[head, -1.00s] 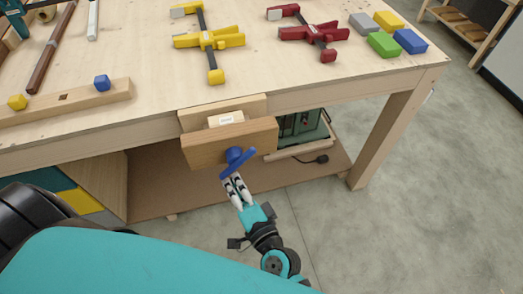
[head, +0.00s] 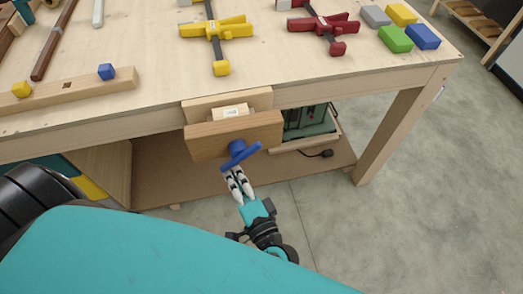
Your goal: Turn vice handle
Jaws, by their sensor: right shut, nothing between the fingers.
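The wooden vice (head: 208,141) is mounted on the front edge of the workbench. A small light wood block with a white label (head: 229,111) sits between its jaws. The blue vice handle (head: 241,156) is on the front jaw's face, its bar slanting up to the right. My right gripper (head: 236,176) is just below the handle, pointing up at it. Its white fingers are shut with nothing between them, and their tips are at or very near the bar; I cannot tell if they touch. My left gripper is not in view.
A yellow clamp (head: 216,31), a red clamp (head: 318,23) and several coloured blocks (head: 395,39) lie on the bench top (head: 150,45). A bench leg (head: 402,125) stands to the right. A green tool (head: 307,122) sits on the lower shelf. Open floor lies right.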

